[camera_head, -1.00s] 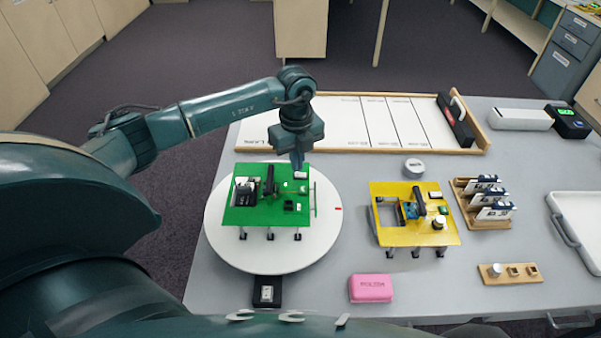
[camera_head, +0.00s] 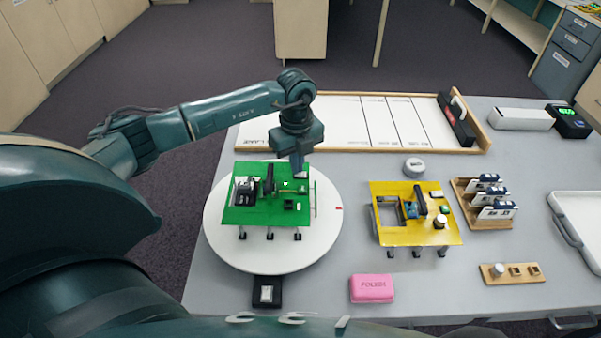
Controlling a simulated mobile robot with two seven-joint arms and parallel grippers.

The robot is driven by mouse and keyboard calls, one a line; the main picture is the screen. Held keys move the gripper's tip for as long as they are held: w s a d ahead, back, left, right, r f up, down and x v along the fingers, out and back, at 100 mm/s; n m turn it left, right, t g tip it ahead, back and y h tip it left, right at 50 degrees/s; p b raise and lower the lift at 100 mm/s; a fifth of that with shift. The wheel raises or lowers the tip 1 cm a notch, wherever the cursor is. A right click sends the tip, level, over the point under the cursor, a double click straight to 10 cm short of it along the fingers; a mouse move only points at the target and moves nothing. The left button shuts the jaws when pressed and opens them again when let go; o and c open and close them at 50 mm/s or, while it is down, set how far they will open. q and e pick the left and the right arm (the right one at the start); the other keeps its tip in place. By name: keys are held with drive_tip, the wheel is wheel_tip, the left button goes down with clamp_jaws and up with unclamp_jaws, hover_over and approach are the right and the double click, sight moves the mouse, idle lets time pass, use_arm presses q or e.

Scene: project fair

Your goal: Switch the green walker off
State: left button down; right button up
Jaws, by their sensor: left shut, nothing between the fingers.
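The green walker (camera_head: 240,214) stands on its short dark legs on the white round turntable (camera_head: 225,255) at the left of the table. Its green top carries dark and white parts and a small black block near its front right. My left gripper (camera_head: 299,176) points down over the walker's back right corner, its fingers shut and empty. The fingertips are at or very close to the walker's top; I cannot tell whether they touch. The part directly under the fingertips is hidden. My right gripper is not in view.
A yellow walker (camera_head: 400,236) stands to the right. A pink block (camera_head: 371,289) and a small black box (camera_head: 267,291) lie at the front. A lane board (camera_head: 345,140) lies behind. A wooden rack (camera_head: 466,208) and a white tray (camera_head: 590,210) are at the right.

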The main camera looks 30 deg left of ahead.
use_arm(q)
drive_tip(key=shift+f, duration=0.5)
drive_tip(key=shift+r, duration=0.1)
drive_tip(key=shift+r+p, duration=2.5)
drive_tip(key=shift+r, duration=1)
